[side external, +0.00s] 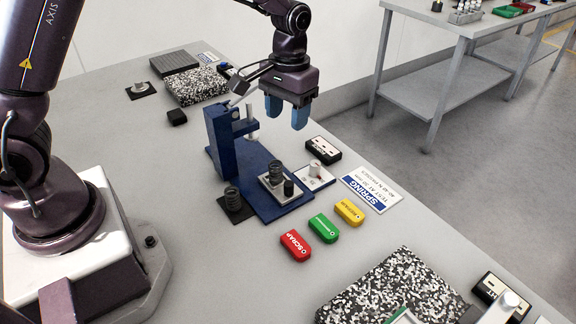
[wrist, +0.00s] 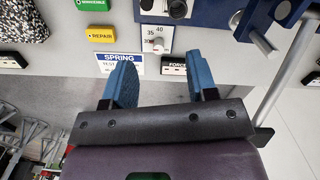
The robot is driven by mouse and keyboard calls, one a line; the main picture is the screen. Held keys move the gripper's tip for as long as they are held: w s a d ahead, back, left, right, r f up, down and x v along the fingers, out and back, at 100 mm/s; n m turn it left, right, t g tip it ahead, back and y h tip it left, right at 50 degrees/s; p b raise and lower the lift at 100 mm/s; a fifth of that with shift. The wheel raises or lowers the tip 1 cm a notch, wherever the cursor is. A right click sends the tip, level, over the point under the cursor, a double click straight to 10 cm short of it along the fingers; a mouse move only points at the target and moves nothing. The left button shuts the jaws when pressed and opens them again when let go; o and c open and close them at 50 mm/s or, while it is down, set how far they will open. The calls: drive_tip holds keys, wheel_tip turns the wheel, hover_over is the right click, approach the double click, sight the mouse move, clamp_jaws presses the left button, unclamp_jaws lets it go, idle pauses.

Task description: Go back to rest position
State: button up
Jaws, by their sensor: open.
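My gripper (side external: 286,112) hangs above the table with its two blue fingers pointing down. It is open and empty, beside and a little above the blue press fixture (side external: 222,135). In the wrist view the fingers of my gripper (wrist: 155,85) are wide apart with nothing between them. A dark coil spring (side external: 275,171) stands on the fixture's light plate. Another dark spring (side external: 232,198) stands on a black pad to the left of the fixture's base. My arm is bent over the table, and its upper links run out of the picture.
Red (side external: 295,245), green (side external: 323,228) and yellow (side external: 349,211) tags lie in front of the fixture. A dial block (side external: 316,176) and a SPRING card (side external: 370,189) lie to the right. Another table (side external: 450,50) stands apart behind.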

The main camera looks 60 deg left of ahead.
drive_tip(key=s+r+m+t, duration=0.1)
drive_tip(key=s+r+t, duration=0.2)
drive_tip(key=s+r, duration=0.5)
drive_tip(key=s+r+m+t, duration=0.1)
drive_tip(key=s+r+t, duration=0.2)
drive_tip(key=s+r, duration=0.5)
drive_tip(key=s, duration=0.4)
drive_tip(key=shift+s+a+r+m, duration=0.2)
drive_tip(key=shift+s+a+m, duration=0.1)
drive_tip(key=shift+s+m, duration=0.1)
